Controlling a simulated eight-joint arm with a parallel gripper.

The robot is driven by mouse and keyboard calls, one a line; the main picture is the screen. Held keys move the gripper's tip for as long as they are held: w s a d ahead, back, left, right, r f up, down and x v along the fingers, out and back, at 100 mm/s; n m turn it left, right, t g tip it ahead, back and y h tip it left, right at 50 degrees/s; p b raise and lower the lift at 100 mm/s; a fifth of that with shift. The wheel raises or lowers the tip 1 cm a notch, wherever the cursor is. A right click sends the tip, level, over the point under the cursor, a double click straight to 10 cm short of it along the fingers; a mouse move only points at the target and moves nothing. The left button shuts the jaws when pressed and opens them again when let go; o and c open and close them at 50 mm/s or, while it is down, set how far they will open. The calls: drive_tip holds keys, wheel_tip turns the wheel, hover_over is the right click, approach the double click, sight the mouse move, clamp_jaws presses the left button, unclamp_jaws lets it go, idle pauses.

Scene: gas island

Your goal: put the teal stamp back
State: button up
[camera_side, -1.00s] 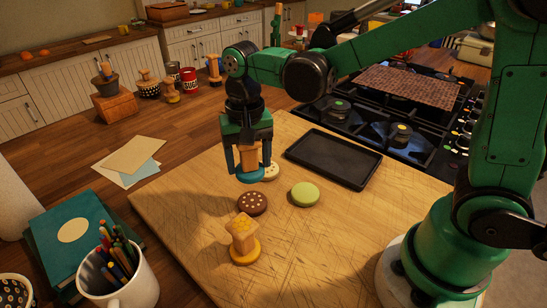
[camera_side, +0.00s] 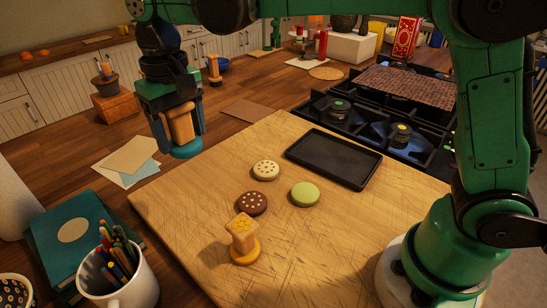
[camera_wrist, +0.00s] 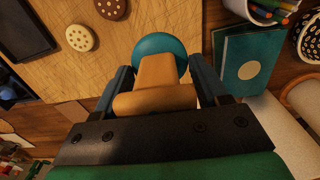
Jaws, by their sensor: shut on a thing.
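My gripper (camera_side: 178,122) is shut on the teal stamp (camera_side: 184,149) by its wooden handle. The stamp hangs with its round teal base down, left of the wooden board (camera_side: 330,230) and close to its far left edge in the side view. In the wrist view, my gripper (camera_wrist: 160,78) has the tan handle between its fingers and the teal base (camera_wrist: 163,44) beyond them. A yellow stamp (camera_side: 243,237) stands upright on the board. The cream cookie (camera_side: 266,170), brown cookie (camera_side: 252,203) and green cookie (camera_side: 305,194) lie on the board.
A black tray (camera_side: 333,158) lies at the board's far side beside the gas hob (camera_side: 400,130). Paper sheets (camera_side: 128,160), a teal book (camera_side: 72,232) and a mug of pencils (camera_side: 118,275) are at left. A wooden block (camera_side: 115,106) bearing a pot stands further back.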

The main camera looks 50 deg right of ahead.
sight(204, 216)
wheel_tip(204, 216, down, 16)
idle(0.4)
drive_tip(key=shift+f, duration=0.15)
drive_tip(key=o, duration=1.4)
drive_tip(key=shift+o, duration=0.2)
